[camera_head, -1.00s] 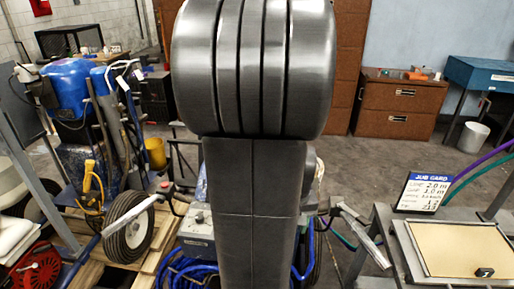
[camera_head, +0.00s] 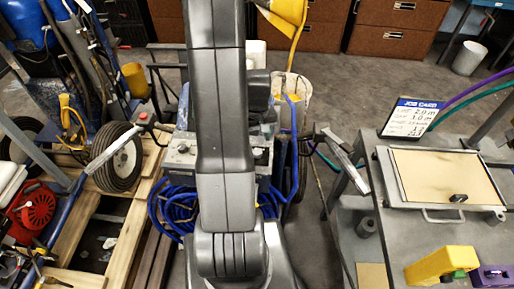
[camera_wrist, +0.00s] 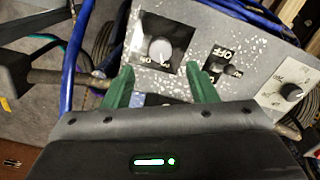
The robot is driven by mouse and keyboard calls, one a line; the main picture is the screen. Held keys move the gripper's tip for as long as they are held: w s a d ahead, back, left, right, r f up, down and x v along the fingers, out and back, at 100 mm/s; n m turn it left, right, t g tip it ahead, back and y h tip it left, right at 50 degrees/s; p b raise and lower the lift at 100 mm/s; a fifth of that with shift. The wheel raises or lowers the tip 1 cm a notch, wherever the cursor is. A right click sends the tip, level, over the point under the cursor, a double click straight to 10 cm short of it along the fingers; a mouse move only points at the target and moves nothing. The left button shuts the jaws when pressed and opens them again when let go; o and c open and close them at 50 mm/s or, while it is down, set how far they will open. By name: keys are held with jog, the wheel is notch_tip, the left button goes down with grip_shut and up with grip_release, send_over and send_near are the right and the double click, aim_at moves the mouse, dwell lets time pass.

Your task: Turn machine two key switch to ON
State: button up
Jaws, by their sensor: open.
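In the wrist view, a speckled grey control panel (camera_wrist: 190,25) fills the upper middle. It carries a round pale knob (camera_wrist: 160,50) on a dark square plate, with small lettering below that seems to include ON. To its right is a small black switch (camera_wrist: 224,68) beside an OFF label. I cannot tell for sure which one is the key switch. My gripper (camera_wrist: 160,82) is open and empty, its two green fingers apart just below the knob, one toward each side; contact is not clear. In the head view my arm hides the gripper and much of the machine's grey box (camera_head: 180,155).
Another dial (camera_wrist: 291,92) sits at the panel's right. Blue hose (camera_head: 170,207) coils below the machine. A wheeled blue machine (camera_head: 72,75) stands on wooden pallets at left. A metal bench with a clipboard (camera_head: 445,178), job card (camera_head: 408,117) and yellow tool (camera_head: 440,266) is at right.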

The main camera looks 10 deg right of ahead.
aim_at(257, 151)
jog(key=shift+f, duration=3.3)
jog(key=shift+c, duration=0.4)
jog(key=c, duration=0.9)
